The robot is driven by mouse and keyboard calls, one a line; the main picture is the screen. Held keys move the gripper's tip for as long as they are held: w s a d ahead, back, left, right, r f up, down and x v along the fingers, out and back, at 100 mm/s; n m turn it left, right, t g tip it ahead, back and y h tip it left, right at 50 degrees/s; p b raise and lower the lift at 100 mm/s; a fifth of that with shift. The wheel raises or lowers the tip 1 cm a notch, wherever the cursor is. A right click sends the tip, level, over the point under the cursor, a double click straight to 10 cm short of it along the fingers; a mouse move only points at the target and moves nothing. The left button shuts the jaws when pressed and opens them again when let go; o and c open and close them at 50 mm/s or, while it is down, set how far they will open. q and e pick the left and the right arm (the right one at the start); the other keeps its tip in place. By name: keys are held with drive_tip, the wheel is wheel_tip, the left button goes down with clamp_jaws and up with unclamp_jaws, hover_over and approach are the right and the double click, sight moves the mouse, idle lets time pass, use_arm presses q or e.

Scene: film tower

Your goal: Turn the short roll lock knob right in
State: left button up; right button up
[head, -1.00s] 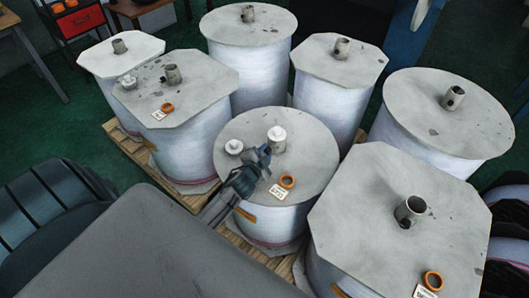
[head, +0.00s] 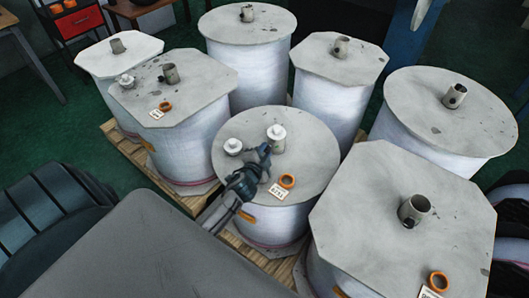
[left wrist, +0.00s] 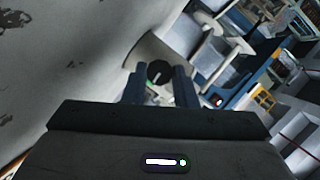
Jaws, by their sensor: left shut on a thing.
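The short roll (head: 312,150) stands in the front middle of the group, under a round grey lid. My left gripper (head: 264,152) reaches in from the lower left, close beside that tube. In the left wrist view its fingers (left wrist: 160,85) are shut on a small dark round knob (left wrist: 158,70) with a pale line across its face and a little green beside it. The knob is hidden behind the gripper in the head view. My right gripper does not show.
A small white capped piece (head: 233,146), an orange ring (head: 287,181) and a label tag (head: 280,192) lie on the same lid. Taller rolls stand close around, including one at the right front (head: 370,220). Wooden pallets (head: 140,155) lie below.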

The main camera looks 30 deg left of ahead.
use_arm(q)
drive_tip(key=o, duration=1)
drive_tip(key=shift+s+d, duration=0.1)
drive_tip(key=shift+s, duration=0.2)
drive_tip(key=b+v, duration=0.1)
drive_tip(key=v, duration=0.7)
drive_tip(key=shift+s+d, duration=0.1)
drive_tip(key=shift+s, duration=0.25)
drive_tip(key=shift+s+d+r, duration=0.15)
drive_tip(key=shift+s+r, duration=0.1)
drive_tip(key=shift+s, duration=0.35)
drive_tip(key=shift+s+r, duration=0.1)
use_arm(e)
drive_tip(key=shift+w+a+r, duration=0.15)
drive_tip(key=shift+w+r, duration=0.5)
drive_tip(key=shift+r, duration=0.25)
